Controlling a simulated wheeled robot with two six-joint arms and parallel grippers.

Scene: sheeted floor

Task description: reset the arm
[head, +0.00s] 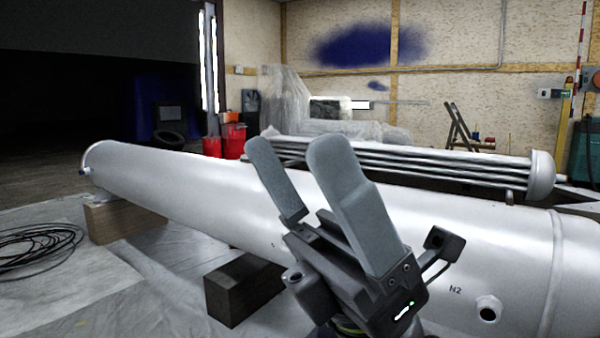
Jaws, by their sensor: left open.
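My left gripper (294,168) is in the middle of the head view, with its two grey fingers apart and pointing up and to the left. Nothing is between the fingers. It is in front of a long silver cylindrical tank (190,195) and hides part of it. I cannot tell how far the gripper is from the tank. My right gripper does not show.
The tank rests on wooden blocks, one at the left (120,222) and a dark one (240,290) nearer. A tube bundle (400,160) lies behind. Black cable (40,245) is coiled on the sheeted floor (130,300). Red buckets (233,140) stand farther back.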

